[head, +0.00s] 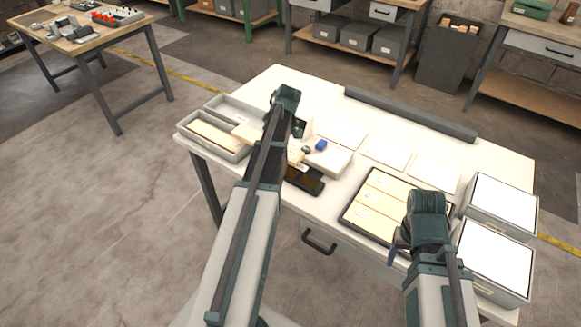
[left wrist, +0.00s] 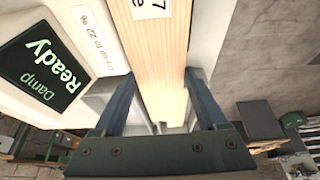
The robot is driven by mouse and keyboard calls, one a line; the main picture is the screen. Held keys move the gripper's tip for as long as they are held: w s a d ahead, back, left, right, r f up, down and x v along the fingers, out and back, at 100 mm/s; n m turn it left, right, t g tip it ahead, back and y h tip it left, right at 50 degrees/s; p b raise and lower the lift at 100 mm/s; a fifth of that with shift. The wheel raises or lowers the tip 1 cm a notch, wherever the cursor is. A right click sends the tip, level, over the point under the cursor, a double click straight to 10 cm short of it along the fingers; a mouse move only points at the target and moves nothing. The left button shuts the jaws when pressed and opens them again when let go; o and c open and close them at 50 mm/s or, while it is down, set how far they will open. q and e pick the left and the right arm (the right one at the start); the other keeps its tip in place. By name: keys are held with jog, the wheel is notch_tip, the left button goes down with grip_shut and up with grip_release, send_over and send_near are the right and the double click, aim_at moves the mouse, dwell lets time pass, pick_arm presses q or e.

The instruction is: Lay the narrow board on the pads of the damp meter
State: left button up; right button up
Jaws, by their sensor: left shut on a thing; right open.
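The narrow board (left wrist: 160,55) is pale wood with a printed label, and my left gripper (left wrist: 160,82) is shut on it. In the head view my left arm covers most of it. The damp meter (left wrist: 70,50) is beside the board in the left wrist view; its dark screen reads "Damp Ready". In the head view its pale body (head: 328,163) carries a blue part. Whether the board touches the pads cannot be told. My right gripper (head: 408,240) is open and empty by the dark tray at the right; its fingers are partly hidden.
The dark-rimmed tray (head: 345,217) holds several labelled wide boards. Grey bins (head: 240,155) stand at the table's left end, one with wood inside. Two white-topped boxes (head: 500,203) stand at the right. A dark bar (head: 410,113) lines the back edge. Pale sheets lie mid-table.

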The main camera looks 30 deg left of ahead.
pick_arm(q)
send_over(290, 172)
jog(key=shift+w+a+f+b, duration=0.15)
jog(key=shift+a+f+b, duration=0.25)
jog(key=shift+f, duration=0.1)
jog(key=f+b, duration=0.2)
jog(key=d+f+b, duration=0.1)
jog(key=b, duration=0.1)
jog(key=shift+f, duration=0.4)
jog(key=shift+r, duration=0.15)
jog(key=o, duration=1.4)
jog(key=shift+o, duration=0.2)
